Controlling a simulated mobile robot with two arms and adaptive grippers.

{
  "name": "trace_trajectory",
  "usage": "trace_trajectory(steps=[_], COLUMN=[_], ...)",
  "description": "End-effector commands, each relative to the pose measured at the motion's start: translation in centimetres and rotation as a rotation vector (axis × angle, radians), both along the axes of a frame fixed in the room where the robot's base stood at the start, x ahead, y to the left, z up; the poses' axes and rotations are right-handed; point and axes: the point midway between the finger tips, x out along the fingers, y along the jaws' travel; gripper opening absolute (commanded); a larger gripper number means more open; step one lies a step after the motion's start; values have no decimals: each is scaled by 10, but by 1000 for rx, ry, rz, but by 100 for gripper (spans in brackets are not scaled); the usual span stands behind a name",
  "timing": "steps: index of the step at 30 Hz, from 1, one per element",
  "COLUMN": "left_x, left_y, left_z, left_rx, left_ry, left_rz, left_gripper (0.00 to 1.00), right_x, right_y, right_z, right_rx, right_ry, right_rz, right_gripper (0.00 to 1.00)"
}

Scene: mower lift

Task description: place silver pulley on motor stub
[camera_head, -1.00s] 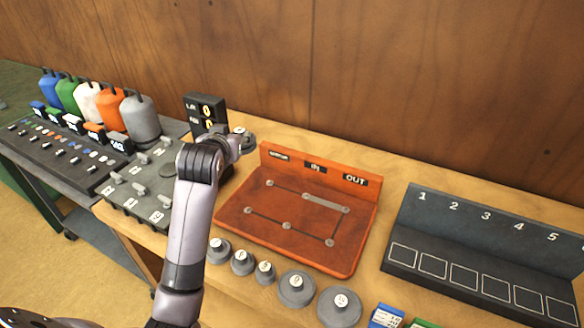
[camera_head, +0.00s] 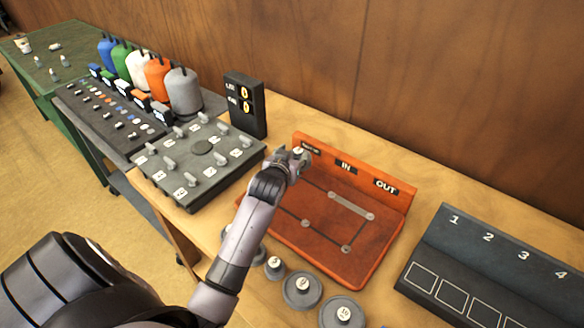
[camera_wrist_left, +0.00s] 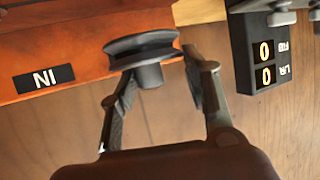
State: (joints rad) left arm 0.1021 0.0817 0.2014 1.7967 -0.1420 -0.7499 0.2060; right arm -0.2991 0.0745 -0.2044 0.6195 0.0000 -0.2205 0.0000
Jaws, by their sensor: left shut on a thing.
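My left gripper (camera_head: 291,161) is shut on the silver pulley (camera_head: 301,153), which looks grey with a small pale label on top. In the left wrist view the pulley (camera_wrist_left: 142,46) shows a grooved disc with a narrower hub, and the hub is between the fingers (camera_wrist_left: 158,72). The gripper is over the back left corner of the orange-red board (camera_head: 310,230), near its leftmost label. The motor stub cannot be made out; the gripper and pulley cover that corner. I cannot tell whether the pulley touches the board. My right gripper is not in view.
Several grey pulleys, including a large one (camera_head: 302,290), stand along the board's front. A grey knob panel (camera_head: 225,172) and a black digit display (camera_head: 247,108) are to the left. A dark numbered rack (camera_head: 470,265) is to the right.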

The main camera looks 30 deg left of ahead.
Motion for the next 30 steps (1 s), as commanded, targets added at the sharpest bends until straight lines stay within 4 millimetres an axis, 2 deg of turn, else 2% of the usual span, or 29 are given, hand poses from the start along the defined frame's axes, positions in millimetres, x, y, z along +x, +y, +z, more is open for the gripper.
trace_trajectory(steps=[4, 12, 24, 25, 30], left_x=[0, 0, 0, 0, 0], left_y=[1, 1, 0, 0, 0], left_z=[-11, -47, -53, -54, -53], left_rx=[1, 0, 1, 1, 1], left_ry=[0, 0, -2, -1, -1], left_rz=[1, 1, 1, 1, 1], left_gripper=[14, 14, 14, 44, 56], right_x=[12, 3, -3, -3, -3], right_y=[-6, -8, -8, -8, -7], right_z=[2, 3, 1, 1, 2], right_rx=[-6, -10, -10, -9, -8], right_ry=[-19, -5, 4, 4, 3], right_rz=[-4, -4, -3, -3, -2], right_gripper=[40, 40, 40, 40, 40])
